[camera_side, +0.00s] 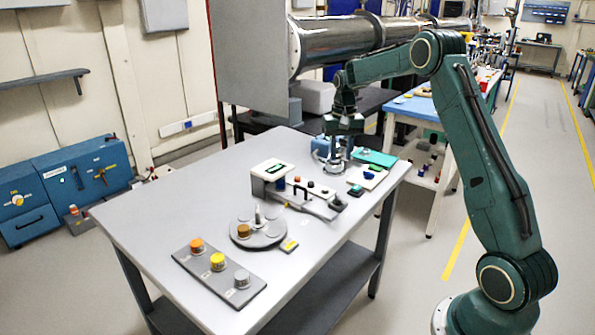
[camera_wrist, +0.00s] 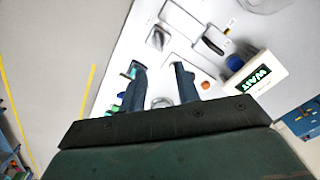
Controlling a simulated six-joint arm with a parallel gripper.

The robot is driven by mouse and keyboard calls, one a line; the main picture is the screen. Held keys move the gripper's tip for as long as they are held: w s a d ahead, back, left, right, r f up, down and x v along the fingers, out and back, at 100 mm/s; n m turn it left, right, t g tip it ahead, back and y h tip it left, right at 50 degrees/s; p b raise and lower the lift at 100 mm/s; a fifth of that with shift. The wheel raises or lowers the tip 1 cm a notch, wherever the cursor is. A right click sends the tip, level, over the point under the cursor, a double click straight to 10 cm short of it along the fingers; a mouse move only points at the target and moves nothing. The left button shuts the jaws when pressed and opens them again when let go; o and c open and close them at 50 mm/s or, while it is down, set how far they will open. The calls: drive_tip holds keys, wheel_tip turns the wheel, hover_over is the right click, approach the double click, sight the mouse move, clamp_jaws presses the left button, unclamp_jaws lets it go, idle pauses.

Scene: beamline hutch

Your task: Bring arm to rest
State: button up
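My green arm reaches from the right over the grey table (camera_side: 140,225). My gripper (camera_side: 338,163) points down above the table's far end, by the blue device and the teal pad. In the wrist view my gripper (camera_wrist: 160,70) shows two dark fingers apart, with nothing seen held between them. A small round grey thing (camera_wrist: 162,102) shows behind the fingers; I cannot tell what it is.
A white box with a "WAIT" display (camera_wrist: 255,78) stands mid-table, also in the side view (camera_side: 272,172). A round platform (camera_side: 258,233) and a strip with orange, yellow and grey capped pieces (camera_side: 188,257) lie nearer. A large metal pipe (camera_side: 335,42) runs behind. The table's left part is clear.

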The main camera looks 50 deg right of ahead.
drive_tip(key=s+a+r+n+t, duration=0.1)
drive_tip(key=s+a+r+n, duration=0.1)
drive_tip(key=s+a+r, duration=0.6)
drive_tip(key=s+a+r+n+t, duration=0.25)
drive_tip(key=a+r, duration=0.35)
drive_tip(key=a, duration=0.4)
drive_tip(key=s+a+f+n+t, duration=0.1)
drive_tip(key=s+a+n, duration=0.1)
drive_tip(key=s+a, duration=0.3)
drive_tip(key=s+a+f+n+t, duration=0.1)
drive_tip(key=s+a, duration=0.3)
drive_tip(key=s, duration=0.9)
drive_tip(key=shift+a+n, duration=0.4)
drive_tip(key=shift+n, duration=0.35)
drive_tip(key=shift+s, duration=0.1)
